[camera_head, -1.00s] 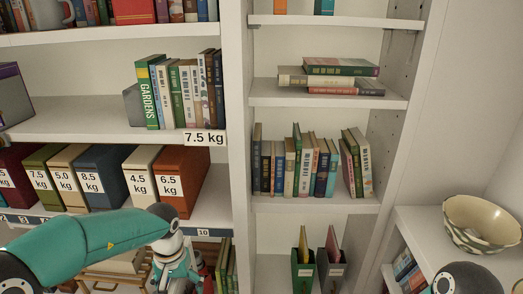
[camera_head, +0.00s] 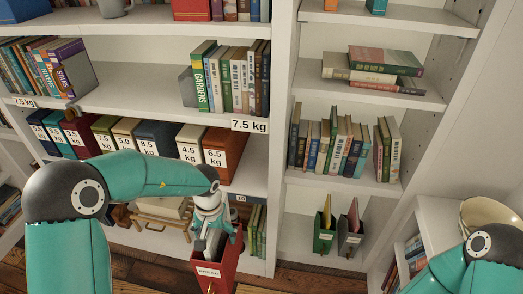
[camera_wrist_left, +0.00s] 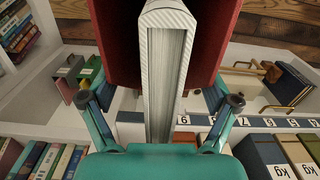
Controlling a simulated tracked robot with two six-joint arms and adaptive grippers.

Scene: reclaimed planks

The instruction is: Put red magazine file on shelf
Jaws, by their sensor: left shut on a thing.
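The red magazine file (camera_head: 222,272) hangs upright from my left gripper (camera_head: 213,236), low in front of the shelves. In the left wrist view, its red walls (camera_wrist_left: 222,35) flank a grey-white book or block of paper (camera_wrist_left: 166,80) inside it. My left gripper (camera_wrist_left: 160,100) is shut on the file, a finger at each side. The white shelf unit (camera_head: 285,120) stands behind. On its low right-hand shelf are a green magazine file (camera_head: 323,240) and a grey one (camera_head: 349,243), upright side by side. My right gripper is out of view; only its arm shows.
Labelled box files (camera_head: 222,152) fill a shelf at left; the orange-red one is a separate box. Green books (camera_head: 257,232) stand close to the held file. A bowl (camera_head: 478,216) sits on a low cabinet at right. Bare shelf shows beside the green and grey files.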

